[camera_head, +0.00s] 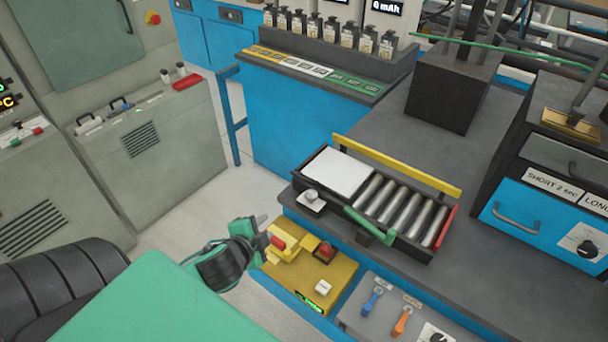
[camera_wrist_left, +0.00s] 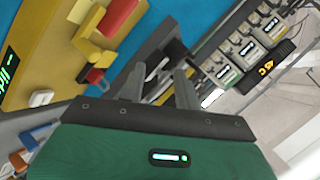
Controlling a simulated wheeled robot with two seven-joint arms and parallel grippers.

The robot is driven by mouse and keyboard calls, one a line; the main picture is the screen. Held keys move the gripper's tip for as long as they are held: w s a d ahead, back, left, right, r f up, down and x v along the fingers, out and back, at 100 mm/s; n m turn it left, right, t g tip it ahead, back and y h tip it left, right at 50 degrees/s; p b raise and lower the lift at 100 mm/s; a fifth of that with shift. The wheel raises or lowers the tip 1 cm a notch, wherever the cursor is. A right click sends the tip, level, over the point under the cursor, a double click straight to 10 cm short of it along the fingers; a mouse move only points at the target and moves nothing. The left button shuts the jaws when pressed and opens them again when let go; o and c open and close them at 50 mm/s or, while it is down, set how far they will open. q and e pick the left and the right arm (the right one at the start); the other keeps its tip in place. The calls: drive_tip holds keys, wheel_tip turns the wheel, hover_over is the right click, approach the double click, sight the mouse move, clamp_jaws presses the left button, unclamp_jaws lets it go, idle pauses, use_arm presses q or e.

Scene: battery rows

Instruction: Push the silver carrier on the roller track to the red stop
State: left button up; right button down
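The silver carrier (camera_head: 337,173) is a flat, pale plate at the left end of the roller track (camera_head: 294,182). Bare rollers (camera_head: 401,209) lie to its right. The red stop (camera_head: 446,226) is an upright plate at the track's right end. A small plate with a round grey knob (camera_head: 311,196) sits at the near left of the track. My left gripper (camera_head: 266,231) is left of and nearer than the track, by the yellow control box, apart from the carrier. In the left wrist view its two fingers (camera_wrist_left: 162,85) are spread, with nothing seen between them. My right gripper is out of view.
The yellow box (camera_head: 338,278) with red buttons is close to my left gripper. A yellow rail (camera_head: 396,165) runs behind the track, and a green bar (camera_head: 369,226) is at its front. A dark block (camera_head: 448,90) and a blue-fronted unit (camera_head: 540,222) stand beyond and right.

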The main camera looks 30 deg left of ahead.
sight(299, 177)
use_arm(q)
drive_tip(key=shift+w+a+r+m+t+h, duration=0.7)
drive_tip(key=shift+w+r+m+t+h, duration=1.2)
drive_tip(key=shift+w+r+m, duration=1.85)
drive_tip(key=shift+m, duration=0.45)
drive_tip(key=p+x, duration=0.1)
drive_tip(key=x, duration=0.2)
drive_tip(key=f+p+x, duration=0.1)
drive_tip(key=x, duration=0.2)
drive_tip(key=f+x, duration=0.1)
drive_tip(key=x, duration=0.3)
drive_tip(key=shift+s+p, duration=0.15)
drive_tip(key=shift+p, duration=0.25)
drive_tip(key=shift+x, duration=1)
drive_tip(key=shift+f, duration=0.15)
clamp_jaws()
